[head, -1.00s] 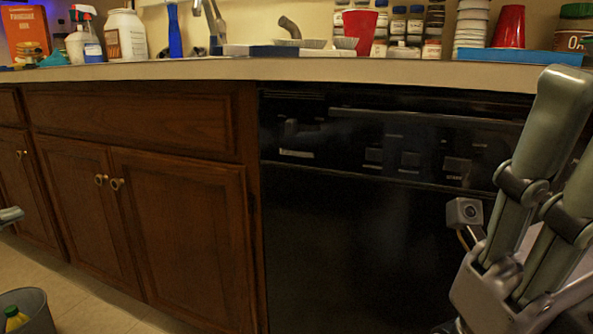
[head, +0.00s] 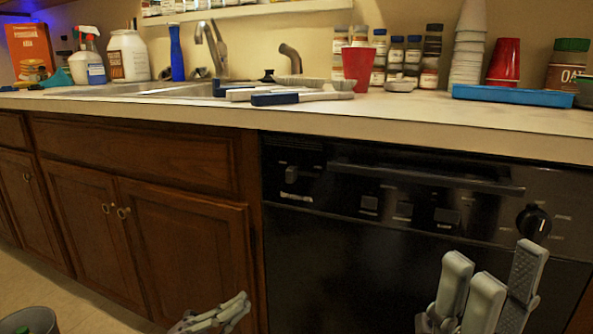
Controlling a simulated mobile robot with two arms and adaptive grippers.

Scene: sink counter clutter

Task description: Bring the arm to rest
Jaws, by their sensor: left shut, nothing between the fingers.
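My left gripper (head: 240,305) is low in the head view, in front of the wooden cabinet doors. It is shut and holds nothing; its arm is cut off by the lower edge. My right gripper (head: 492,268) is at the lower right, in front of the black dishwasher (head: 350,270). Its grey fingers point up and stand apart, with no object seen between them. Its base is cut off by the lower edge. Both grippers show below the level of the counter top (head: 420,113).
Blue-handled utensils (head: 285,98) lie by the sink (head: 150,90) near the counter edge. A red cup (head: 358,70), spice jars, stacked cups and a blue tray (head: 510,95) stand to the right. Bottles stand at the left. A grey bin (head: 35,319) is on the floor.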

